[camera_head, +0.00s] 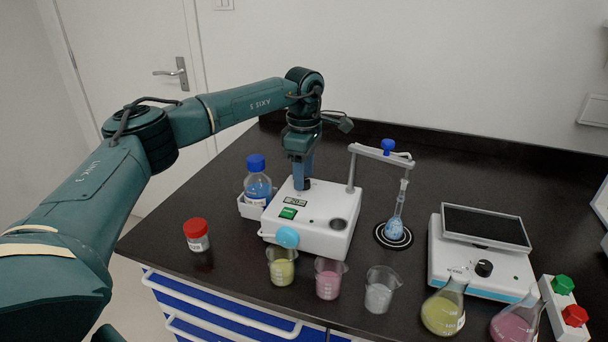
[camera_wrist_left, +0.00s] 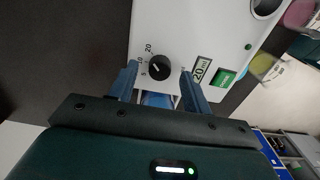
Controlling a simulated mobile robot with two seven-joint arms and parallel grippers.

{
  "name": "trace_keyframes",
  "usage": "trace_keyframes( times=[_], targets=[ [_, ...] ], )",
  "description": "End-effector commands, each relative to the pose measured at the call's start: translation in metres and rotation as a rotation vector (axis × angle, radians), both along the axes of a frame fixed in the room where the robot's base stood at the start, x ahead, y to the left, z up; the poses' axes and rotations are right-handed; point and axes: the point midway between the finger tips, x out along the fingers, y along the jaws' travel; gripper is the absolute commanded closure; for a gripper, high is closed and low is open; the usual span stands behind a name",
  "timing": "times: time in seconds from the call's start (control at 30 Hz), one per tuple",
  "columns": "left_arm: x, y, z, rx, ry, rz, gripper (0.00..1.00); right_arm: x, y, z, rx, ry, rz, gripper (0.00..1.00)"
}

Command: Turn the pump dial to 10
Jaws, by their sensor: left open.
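The pump (camera_head: 318,236) is a white box on the black bench, with a small display, a green button and a light-blue round part at its front. The pump's black dial (camera_wrist_left: 159,67) shows in the left wrist view, with 5, 10 and 20 printed beside it. Its exact setting is too small to tell. The display (camera_wrist_left: 202,70) seems to read 20. My left gripper (camera_head: 302,178) points down over the back left of the pump. In the left wrist view its blue fingers (camera_wrist_left: 160,82) are open, apart on either side of the dial. My right gripper is out of view.
A blue-capped bottle (camera_head: 257,184) stands close left of the pump. A stand (camera_head: 351,171) with a flask (camera_head: 395,222) is to the right. Several beakers line the front, including a yellow one (camera_head: 282,268). A white balance (camera_head: 480,254) stands further right.

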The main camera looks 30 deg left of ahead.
Motion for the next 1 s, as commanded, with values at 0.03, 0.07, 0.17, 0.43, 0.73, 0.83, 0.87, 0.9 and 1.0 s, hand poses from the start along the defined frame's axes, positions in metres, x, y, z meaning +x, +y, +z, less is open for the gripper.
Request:
trace_keyframes(
  times=[0.03, 0.07, 0.17, 0.43, 0.73, 0.83, 0.87, 0.9, 1.0],
  targets=[
    [-0.0005, 0.0002, -0.0047, 0.001, 0.001, 0.0, 0.51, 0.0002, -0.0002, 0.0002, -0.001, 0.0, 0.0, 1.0],
    [-0.0005, 0.0003, -0.0067, 0.001, 0.002, 0.0, 0.51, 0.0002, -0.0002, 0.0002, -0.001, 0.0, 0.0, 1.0],
    [-0.0003, 0.0001, -0.0108, 0.001, 0.001, 0.0, 0.51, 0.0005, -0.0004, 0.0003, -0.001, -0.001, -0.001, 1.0],
    [-0.0002, 0.0001, -0.0114, 0.0, 0.0, 0.0, 0.52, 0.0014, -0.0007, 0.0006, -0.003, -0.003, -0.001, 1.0],
    [-0.0002, 0.0, -0.011, 0.0, 0.0, 0.0, 0.77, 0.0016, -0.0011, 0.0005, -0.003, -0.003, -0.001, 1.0],
    [-0.0003, -0.0001, -0.0109, 0.0, 0.0, 0.0, 0.85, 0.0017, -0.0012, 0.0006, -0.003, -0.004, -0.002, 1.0],
    [-0.0003, -0.0001, -0.0109, 0.0, 0.0, 0.0, 0.87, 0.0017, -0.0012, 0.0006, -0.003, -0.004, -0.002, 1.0],
    [-0.0003, -0.0001, -0.0109, 0.0, 0.0, 0.0, 0.91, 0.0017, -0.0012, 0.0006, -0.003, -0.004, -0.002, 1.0],
    [-0.0003, -0.0001, -0.0109, 0.0, 0.001, 0.0, 0.96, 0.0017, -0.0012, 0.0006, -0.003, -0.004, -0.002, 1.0]
  ],
)
